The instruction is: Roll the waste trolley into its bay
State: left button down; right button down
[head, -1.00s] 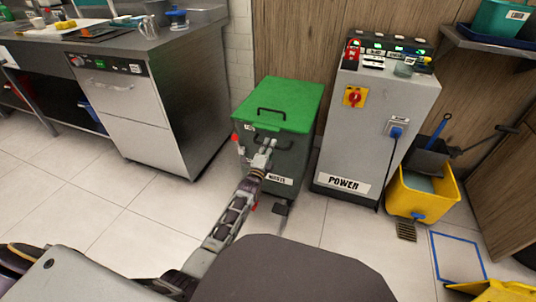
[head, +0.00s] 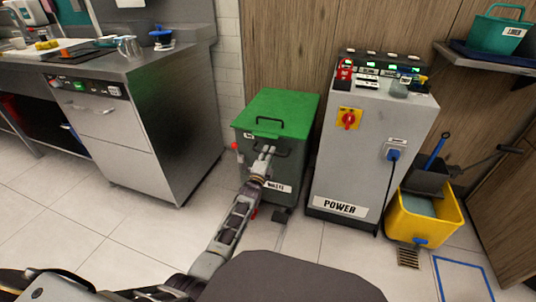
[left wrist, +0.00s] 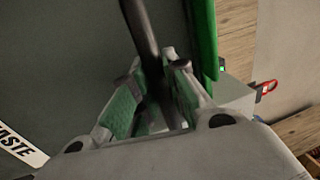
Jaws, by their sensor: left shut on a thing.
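The waste trolley (head: 262,155) is a dark grey-green bin with a green lid and a white WASTE label. It stands upright by the wall, between the steel counter unit and the POWER cabinet. My left gripper (head: 265,158) reaches its front and is shut on the dark front handle (head: 284,148). In the left wrist view the handle bar (left wrist: 142,32) runs between the fingers (left wrist: 155,82). My right gripper does not show.
The steel counter unit (head: 130,135) stands left of the trolley, the grey POWER cabinet (head: 365,145) close on its right. A yellow mop bucket (head: 425,218) stands farther right, near a blue floor outline (head: 462,278). The tiled floor (head: 75,215) at front left is clear.

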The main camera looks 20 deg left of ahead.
pick_arm(q)
jog(key=shift+w+r, duration=0.1)
jog(key=shift+r, duration=0.05)
jog(key=c, duration=1.8)
grip_release()
jog(key=o, duration=0.4)
jog(key=shift+w+d+f, duration=0.1)
jog(key=shift+w+f, duration=0.1)
jog(key=shift+s, duration=0.1)
jog(key=shift+s+a+f, duration=0.1)
jog(key=shift+s+f, duration=0.25)
jog(key=shift+s, duration=1.6)
jog(key=shift+s+a+f, duration=0.1)
jog(key=shift+s+f, duration=0.25)
jog(key=shift+s, duration=1.55)
jog(key=shift+s+a+f, duration=0.1)
jog(key=shift+s+f, duration=0.25)
jog(key=shift+s, duration=1.6)
